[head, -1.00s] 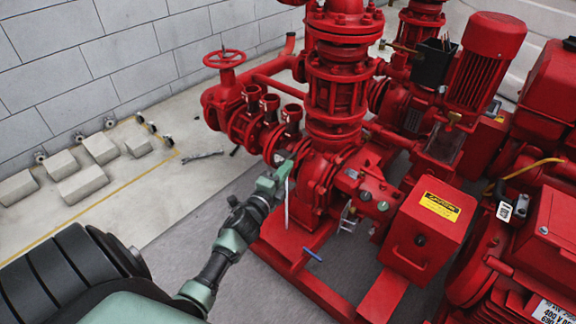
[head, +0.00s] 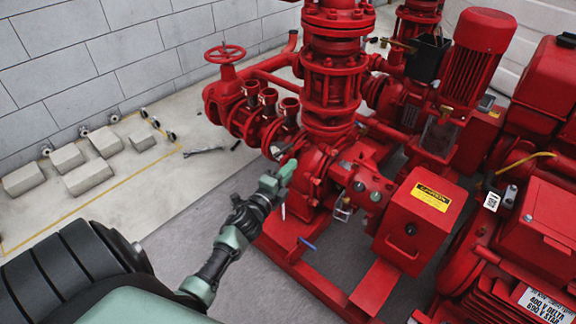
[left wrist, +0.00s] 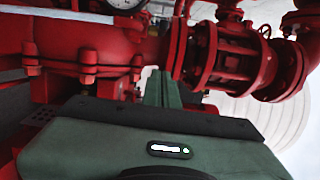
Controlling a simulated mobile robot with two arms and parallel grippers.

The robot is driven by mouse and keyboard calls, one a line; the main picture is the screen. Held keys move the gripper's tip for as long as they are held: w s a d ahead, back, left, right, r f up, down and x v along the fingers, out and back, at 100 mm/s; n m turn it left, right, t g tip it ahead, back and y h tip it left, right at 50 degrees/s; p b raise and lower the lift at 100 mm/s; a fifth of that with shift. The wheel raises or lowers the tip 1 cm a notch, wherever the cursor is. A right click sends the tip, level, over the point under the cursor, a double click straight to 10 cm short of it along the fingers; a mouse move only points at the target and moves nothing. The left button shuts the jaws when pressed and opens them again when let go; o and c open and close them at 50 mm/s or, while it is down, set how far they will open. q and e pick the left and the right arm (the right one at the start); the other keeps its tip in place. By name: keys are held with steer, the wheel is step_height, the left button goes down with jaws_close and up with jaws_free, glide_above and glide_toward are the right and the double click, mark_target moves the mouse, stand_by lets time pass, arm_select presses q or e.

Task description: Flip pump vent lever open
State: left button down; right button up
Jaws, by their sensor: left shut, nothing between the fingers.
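My left arm reaches in from the lower left of the head view. Its green left gripper (head: 284,172) is shut and empty, close against the near side of the red pump casing (head: 318,172). A short pale strip (head: 283,212), possibly the vent lever, shows just below the fingers; its upper part is hidden or turned away. A small blue handle (head: 308,243) sits lower, near the base frame. In the left wrist view, the shut green fingers (left wrist: 161,88) point at red pipework. I cannot tell whether they touch anything. My right gripper is not in view.
A red control box (head: 418,225) with a yellow label stands right of the pump. Flanged pipes and a red handwheel (head: 225,54) rise behind. A red base rail (head: 322,290) runs along the front. Grey floor left of the pump is open, with concrete blocks (head: 88,178) farther left.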

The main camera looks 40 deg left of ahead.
arm_select(q)
steer(key=s+d+p, duration=0.1)
steer(key=s, duration=0.7)
steer(key=shift+s+f, duration=0.15)
steer(key=shift+s, duration=0.2)
